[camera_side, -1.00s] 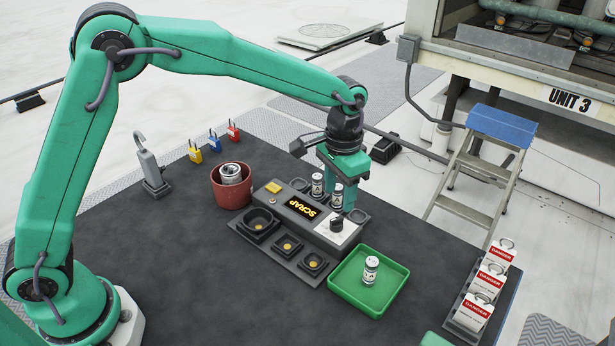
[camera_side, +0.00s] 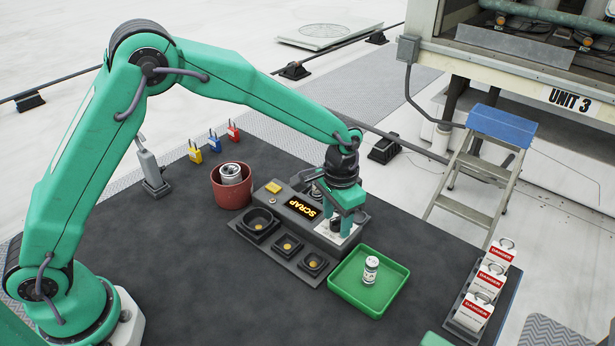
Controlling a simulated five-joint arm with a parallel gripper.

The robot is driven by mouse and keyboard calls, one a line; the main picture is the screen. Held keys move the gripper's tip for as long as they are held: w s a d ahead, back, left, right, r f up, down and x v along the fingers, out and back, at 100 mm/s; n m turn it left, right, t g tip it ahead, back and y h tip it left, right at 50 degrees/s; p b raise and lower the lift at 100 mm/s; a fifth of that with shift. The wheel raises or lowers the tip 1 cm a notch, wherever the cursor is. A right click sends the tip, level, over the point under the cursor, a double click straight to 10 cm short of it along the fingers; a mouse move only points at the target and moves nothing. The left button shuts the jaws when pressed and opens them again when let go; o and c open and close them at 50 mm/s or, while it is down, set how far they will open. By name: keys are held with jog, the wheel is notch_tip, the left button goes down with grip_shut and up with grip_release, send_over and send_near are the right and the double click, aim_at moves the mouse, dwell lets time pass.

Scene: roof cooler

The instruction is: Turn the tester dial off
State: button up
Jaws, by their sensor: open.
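The tester (camera_side: 283,211) is a grey box on the dark mat, with a lit display (camera_side: 302,208) reading SCRAP. Its black dial (camera_side: 336,224) sits on a white plate at the right end of the tester. My gripper (camera_side: 337,226) points down over the dial, open, with its fingers around or close beside it. I cannot tell whether the fingers touch the dial. My gripper and wrist partly hide the dial and the small canisters behind it.
A green tray (camera_side: 344,279) with one canister (camera_side: 371,270) stands right of the tester. A red pot (camera_side: 231,195) holding a metal can stands left. Danger tags (camera_side: 480,300) stand on a rack at the right edge. The front of the mat is clear.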

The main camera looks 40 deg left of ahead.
jog(key=c, duration=1)
